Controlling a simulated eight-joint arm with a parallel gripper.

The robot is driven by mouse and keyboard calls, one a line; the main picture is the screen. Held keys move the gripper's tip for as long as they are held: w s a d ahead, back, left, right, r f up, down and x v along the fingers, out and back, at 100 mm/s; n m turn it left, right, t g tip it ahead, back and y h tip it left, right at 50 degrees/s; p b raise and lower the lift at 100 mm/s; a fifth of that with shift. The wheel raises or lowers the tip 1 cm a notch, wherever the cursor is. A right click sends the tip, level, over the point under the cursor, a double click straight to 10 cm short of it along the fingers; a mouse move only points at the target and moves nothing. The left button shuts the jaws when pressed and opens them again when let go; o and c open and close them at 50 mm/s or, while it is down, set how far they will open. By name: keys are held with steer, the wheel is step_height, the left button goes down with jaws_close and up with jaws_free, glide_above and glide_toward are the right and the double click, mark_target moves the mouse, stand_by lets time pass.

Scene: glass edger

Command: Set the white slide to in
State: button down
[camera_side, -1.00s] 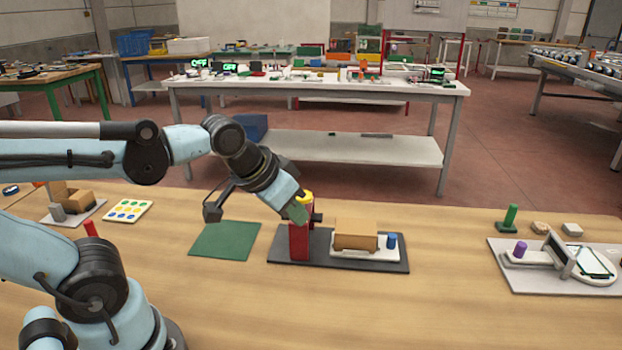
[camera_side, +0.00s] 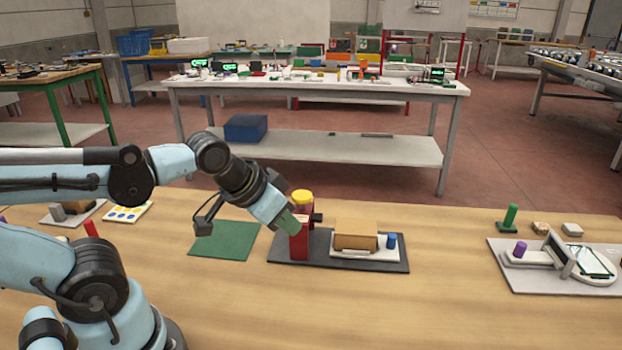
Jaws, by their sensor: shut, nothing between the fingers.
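The white slide (camera_side: 366,256) is a low white plate on a dark base (camera_side: 400,267), right of a red post (camera_side: 300,246). A blue knob (camera_side: 391,241) stands upright at its right end. A tan block (camera_side: 355,242) sits over the slide and hides part of it. The post has a yellow cap (camera_side: 302,197) and a dark part on its right side. My gripper (camera_side: 294,224) has green fingertips, is shut and empty, and overlaps the red post in the picture, left of the slide. I cannot tell whether it touches the post.
A green mat (camera_side: 225,241) lies left of the base. At right, a grey board (camera_side: 530,283) carries a purple knob (camera_side: 520,249) and a round white piece; a green peg (camera_side: 510,216) stands behind it. The wooden table is clear between the base and that board.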

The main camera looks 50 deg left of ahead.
steer(key=c, duration=1.8)
jaws_free()
steer(key=shift+c, duration=0.2)
steer(key=shift+o, duration=1.2)
steer(key=shift+w, duration=0.1)
steer(key=shift+o, duration=1.2)
steer(key=shift+w+r, duration=0.25)
steer(key=shift+r, duration=0.05)
steer(key=o, duration=0.4)
steer(key=shift+m+g, duration=0.4)
steer(key=shift+g, duration=0.3)
steer(key=w+r, duration=0.2)
steer(key=w, duration=0.1)
steer(key=w+r, duration=0.1)
steer(key=shift+w+d+r, duration=0.15)
steer(key=shift+d+r, duration=0.1)
steer(key=shift+d, duration=0.05)
steer(key=shift+c, duration=0.2)
steer(key=m+g, duration=0.4)
steer(key=g, duration=0.2)
glide_above(392, 235)
step_height(392, 235, down, 4)
step_height(392, 235, down, 11)
steer(key=shift+f, duration=0.2)
steer(key=shift+c, duration=0.4)
